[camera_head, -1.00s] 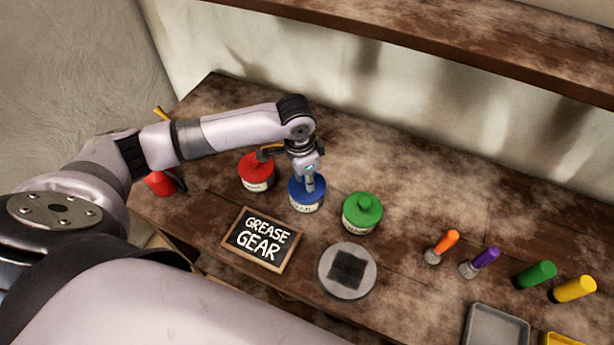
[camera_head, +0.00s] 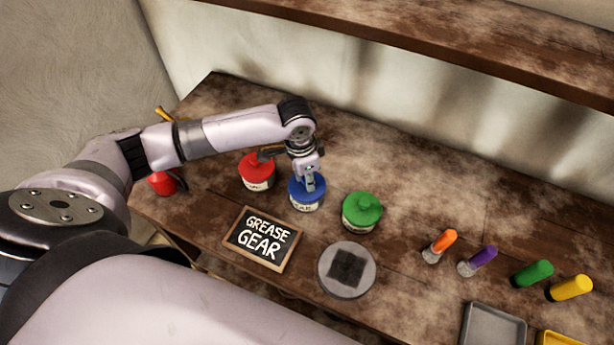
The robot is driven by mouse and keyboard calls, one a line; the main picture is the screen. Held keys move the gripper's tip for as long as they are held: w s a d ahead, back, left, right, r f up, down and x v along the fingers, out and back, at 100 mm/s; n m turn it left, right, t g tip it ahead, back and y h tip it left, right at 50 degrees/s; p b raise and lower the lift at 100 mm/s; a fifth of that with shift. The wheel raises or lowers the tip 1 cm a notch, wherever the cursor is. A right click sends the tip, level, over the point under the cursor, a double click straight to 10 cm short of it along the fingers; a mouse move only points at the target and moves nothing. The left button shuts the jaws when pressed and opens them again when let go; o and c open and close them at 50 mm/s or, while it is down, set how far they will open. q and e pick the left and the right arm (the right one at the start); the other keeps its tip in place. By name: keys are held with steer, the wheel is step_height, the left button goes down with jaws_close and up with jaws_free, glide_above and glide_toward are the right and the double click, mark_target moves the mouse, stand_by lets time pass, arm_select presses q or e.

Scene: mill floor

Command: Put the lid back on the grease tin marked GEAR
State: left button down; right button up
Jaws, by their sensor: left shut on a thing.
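A tin with a blue lid (camera_head: 298,194) stands in the middle of a row of three tins. Its white label is too small and partly covered to read surely. My left gripper (camera_head: 311,186) comes down from above onto the blue lid and is shut on its knob, which the fingers hide. The lid sits on top of the tin, and I see no gap between them. A red-lidded tin (camera_head: 257,174) stands on the left and a green-lidded tin (camera_head: 361,214) on the right. A chalkboard sign (camera_head: 261,240) reads GREASE GEAR. My right gripper is not in view.
A round grey disc with a dark square pad (camera_head: 347,270) lies in front of the green tin. A shelf (camera_head: 450,40) overhangs the back wall.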

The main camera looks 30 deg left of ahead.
arm_select(q)
steer(key=shift+f+p, duration=0.15)
steer(key=shift+p, duration=0.25)
stand_by(0.3)
steer(key=shift+p, duration=0.5)
stand_by(0.6)
steer(key=c, duration=1.3)
jaws_free()
steer(key=shift+o, duration=0.4)
steer(key=o, duration=0.4)
